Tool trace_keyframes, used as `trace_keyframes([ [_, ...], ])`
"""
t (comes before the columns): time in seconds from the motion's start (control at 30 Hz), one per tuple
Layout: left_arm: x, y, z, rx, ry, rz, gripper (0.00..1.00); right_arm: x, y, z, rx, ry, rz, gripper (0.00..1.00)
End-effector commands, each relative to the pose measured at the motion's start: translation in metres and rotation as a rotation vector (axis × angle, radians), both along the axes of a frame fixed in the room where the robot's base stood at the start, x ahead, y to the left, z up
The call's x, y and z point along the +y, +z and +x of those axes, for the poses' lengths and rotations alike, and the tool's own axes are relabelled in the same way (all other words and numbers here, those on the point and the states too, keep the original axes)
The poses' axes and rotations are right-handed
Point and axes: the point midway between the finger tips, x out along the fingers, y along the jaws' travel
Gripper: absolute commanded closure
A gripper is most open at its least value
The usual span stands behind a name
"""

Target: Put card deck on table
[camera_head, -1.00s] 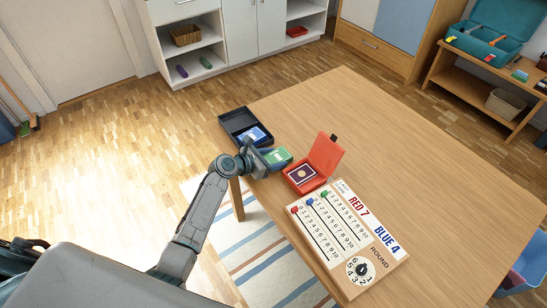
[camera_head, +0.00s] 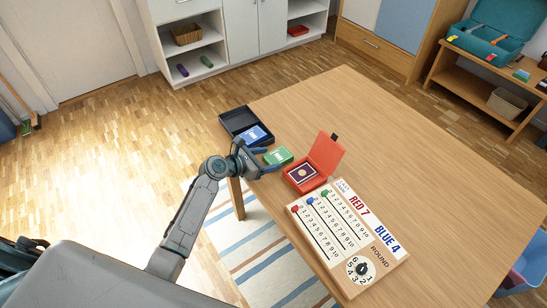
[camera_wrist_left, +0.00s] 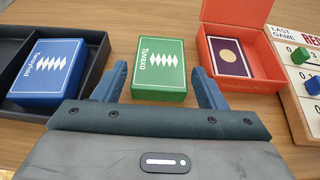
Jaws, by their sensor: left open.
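A green card deck (camera_head: 278,155) lies flat on the wooden table (camera_head: 400,130). In the left wrist view the green deck (camera_wrist_left: 159,68) sits just ahead of my left gripper (camera_wrist_left: 162,85), between and slightly beyond its two open blue fingers, with gaps on both sides. In the head view my left gripper (camera_head: 268,160) is at the table's near left edge. A blue card deck (camera_head: 256,135) lies in a black tray (camera_head: 235,122), also in the wrist view (camera_wrist_left: 48,70). A dark purple card deck (camera_head: 301,172) lies in an open red box (camera_head: 313,183). My right gripper is not in view.
A scoreboard (camera_head: 345,235) with sliders and a dial lies right of the red box. The far and right parts of the table are bare. Shelves with a basket (camera_head: 187,34) and a bench with a teal case (camera_head: 490,35) stand beyond.

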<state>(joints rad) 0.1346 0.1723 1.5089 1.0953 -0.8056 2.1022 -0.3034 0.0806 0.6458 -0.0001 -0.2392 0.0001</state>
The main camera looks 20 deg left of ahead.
Motion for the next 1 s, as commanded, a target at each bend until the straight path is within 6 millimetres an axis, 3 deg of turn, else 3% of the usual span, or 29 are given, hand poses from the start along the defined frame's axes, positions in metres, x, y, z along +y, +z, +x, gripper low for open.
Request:
trace_keyframes([
  [0.2, 0.03, 0.017, -0.037, 0.001, -0.001, 0.006, 0.35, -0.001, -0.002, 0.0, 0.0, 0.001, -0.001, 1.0],
  [0.4, 0.046, 0.029, -0.058, 0.0, 0.0, 0.003, 0.35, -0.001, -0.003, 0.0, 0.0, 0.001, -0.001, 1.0],
  [1.0, 0.05, 0.034, -0.064, 0.001, -0.001, -0.001, 0.35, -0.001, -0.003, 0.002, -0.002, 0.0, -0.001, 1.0],
])
